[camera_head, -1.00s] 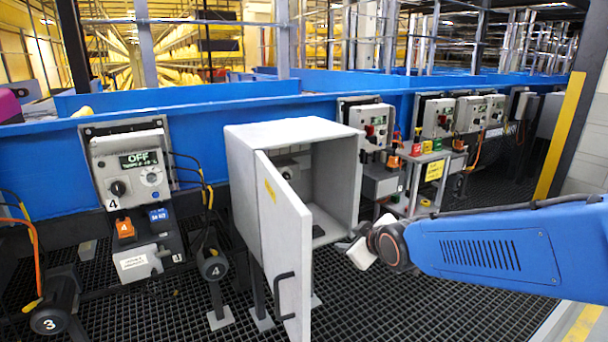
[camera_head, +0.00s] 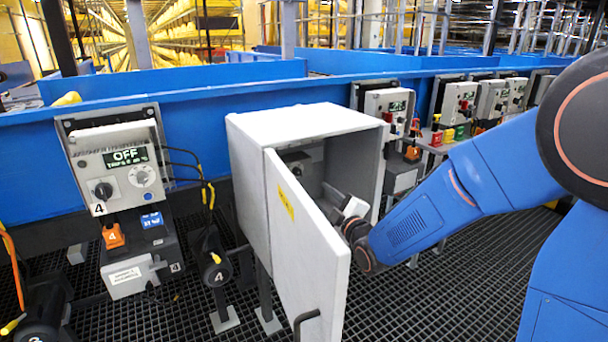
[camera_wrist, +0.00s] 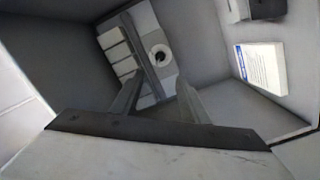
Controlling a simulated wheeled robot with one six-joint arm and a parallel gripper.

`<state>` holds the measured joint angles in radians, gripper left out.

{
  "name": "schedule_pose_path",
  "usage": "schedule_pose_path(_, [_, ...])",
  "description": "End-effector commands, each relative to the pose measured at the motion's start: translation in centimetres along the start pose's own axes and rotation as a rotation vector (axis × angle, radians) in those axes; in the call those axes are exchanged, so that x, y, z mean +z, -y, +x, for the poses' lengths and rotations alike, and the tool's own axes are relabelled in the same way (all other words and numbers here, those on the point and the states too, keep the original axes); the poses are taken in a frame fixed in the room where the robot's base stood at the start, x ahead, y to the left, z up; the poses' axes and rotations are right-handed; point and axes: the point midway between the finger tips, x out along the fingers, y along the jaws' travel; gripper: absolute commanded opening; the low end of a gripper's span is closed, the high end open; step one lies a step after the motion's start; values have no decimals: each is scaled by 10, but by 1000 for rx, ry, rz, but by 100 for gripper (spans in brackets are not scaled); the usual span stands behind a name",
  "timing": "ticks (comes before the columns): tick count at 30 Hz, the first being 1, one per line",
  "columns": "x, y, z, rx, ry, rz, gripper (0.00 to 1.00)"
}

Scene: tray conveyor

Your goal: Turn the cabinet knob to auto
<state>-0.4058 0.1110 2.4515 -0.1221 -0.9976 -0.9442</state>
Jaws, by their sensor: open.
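The grey cabinet (camera_head: 240,165) stands in the middle of the head view with its door (camera_head: 310,250) swung open toward me. My gripper (camera_wrist: 158,88) is open and empty at the cabinet's opening, its two fingers apart and pointing inward. In the wrist view a pale panel (camera_wrist: 145,28) is on the inner back wall, with a round light ring and dark centre (camera_wrist: 160,55) that looks like the knob. It appears beyond the fingertips, between them, apart from them. Its setting is too small to read. In the head view my gripper is partly hidden by the door.
A printed sheet (camera_wrist: 262,68) and a dark box (camera_wrist: 266,8) are on the cabinet's inner wall. Left of the cabinet, a control box (camera_head: 118,165) shows OFF. More control boxes (camera_head: 395,110) line the blue conveyor (camera_head: 215,130). The door stands close beside my wrist.

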Motion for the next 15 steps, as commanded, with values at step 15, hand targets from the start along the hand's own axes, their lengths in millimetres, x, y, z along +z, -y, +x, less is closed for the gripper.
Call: schedule_pose_path(15, [1,1,85,-2,1,2,41])
